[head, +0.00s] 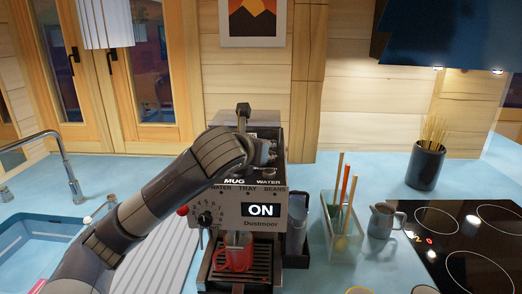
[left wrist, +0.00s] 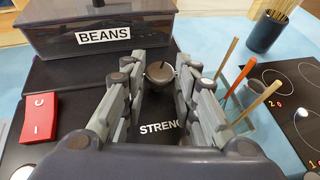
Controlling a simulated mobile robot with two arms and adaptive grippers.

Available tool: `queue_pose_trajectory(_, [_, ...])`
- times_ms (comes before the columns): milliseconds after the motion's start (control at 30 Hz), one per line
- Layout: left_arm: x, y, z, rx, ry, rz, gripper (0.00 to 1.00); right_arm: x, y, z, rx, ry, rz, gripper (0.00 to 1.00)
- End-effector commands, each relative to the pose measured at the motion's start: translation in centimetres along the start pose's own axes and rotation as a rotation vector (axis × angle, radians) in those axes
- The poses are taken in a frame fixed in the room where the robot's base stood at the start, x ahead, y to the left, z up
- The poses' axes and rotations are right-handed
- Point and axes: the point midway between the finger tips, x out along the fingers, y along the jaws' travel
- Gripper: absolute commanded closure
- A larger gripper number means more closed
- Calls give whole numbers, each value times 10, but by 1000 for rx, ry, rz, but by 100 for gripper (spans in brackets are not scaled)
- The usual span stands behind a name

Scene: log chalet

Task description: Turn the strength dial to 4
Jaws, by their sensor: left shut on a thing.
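The coffee machine (head: 262,226) stands on the blue counter, with an "ON" display on its front. In the left wrist view the strength dial (left wrist: 160,73) is a small round dark knob on the machine's black top. A label (left wrist: 160,127) reading "STRENG" lies in front of it, its end covered by a finger. My left gripper (left wrist: 160,68) points down at the top, its two fingers closed on either side of the dial. In the head view my left arm hides the dial, and its setting cannot be read. My right gripper is in neither view.
A "BEANS" container (left wrist: 100,30) stands behind the dial, and a red switch (left wrist: 40,117) lies to its left. A red mug (head: 235,256) sits under the spout. A utensil holder (head: 340,236), metal jug (head: 380,220) and hob (head: 470,245) are to the right.

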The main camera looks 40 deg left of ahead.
Motion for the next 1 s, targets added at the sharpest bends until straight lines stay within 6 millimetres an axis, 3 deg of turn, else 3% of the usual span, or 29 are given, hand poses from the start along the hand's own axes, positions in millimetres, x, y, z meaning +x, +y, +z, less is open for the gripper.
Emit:
queue_pose_trajectory(200, [0,0,0,0,0,-1,97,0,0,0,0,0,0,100])
queue_pose_trajectory(233, [0,0,0,0,0,-1,71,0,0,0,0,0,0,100])
queue_pose_trajectory(300, [0,0,0,0,0,-1,55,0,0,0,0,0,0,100])
queue_pose_trajectory(333, [0,0,0,0,0,-1,53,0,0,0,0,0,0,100])
queue_pose_trajectory(733, [-5,0,1,1,-1,-2,53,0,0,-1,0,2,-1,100])
queue_pose_trajectory(1000, [-53,0,2,2,-5,-3,53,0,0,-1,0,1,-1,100])
